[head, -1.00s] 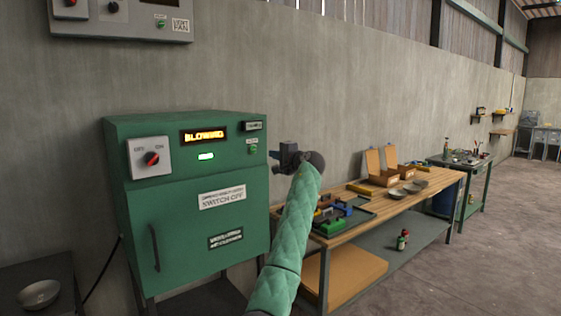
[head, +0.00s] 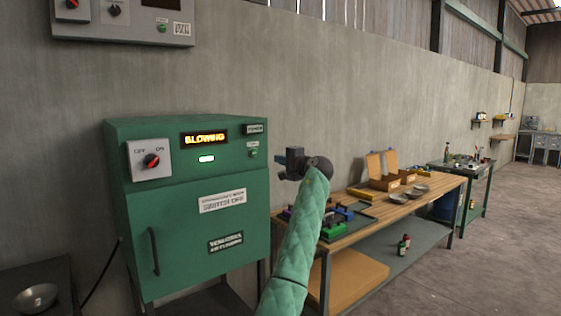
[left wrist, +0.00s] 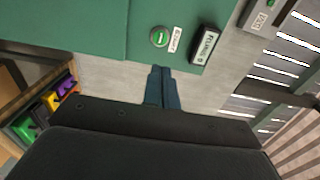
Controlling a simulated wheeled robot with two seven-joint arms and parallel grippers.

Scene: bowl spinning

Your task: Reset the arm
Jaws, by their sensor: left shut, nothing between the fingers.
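My left arm, in a green quilted sleeve, rises from the bottom middle of the head view. Its gripper (head: 292,160) is raised in the air just right of the green cabinet (head: 190,205). In the left wrist view the two blue fingers (left wrist: 162,88) lie together, shut and empty. A small green button (left wrist: 159,37) on the cabinet front shows beyond them, apart from the fingertips. The cabinet's display (head: 204,138) reads "BLOWING", and its red switch knob (head: 152,161) is at upper left. The cabinet door is closed. My right gripper is out of view.
A wooden workbench (head: 425,205) with metal bowls (head: 398,198), open boxes and coloured items stands right of the cabinet. A dark stand at lower left holds a bowl (head: 36,298). A grey control box (head: 125,22) hangs on the wall. The concrete floor at right is clear.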

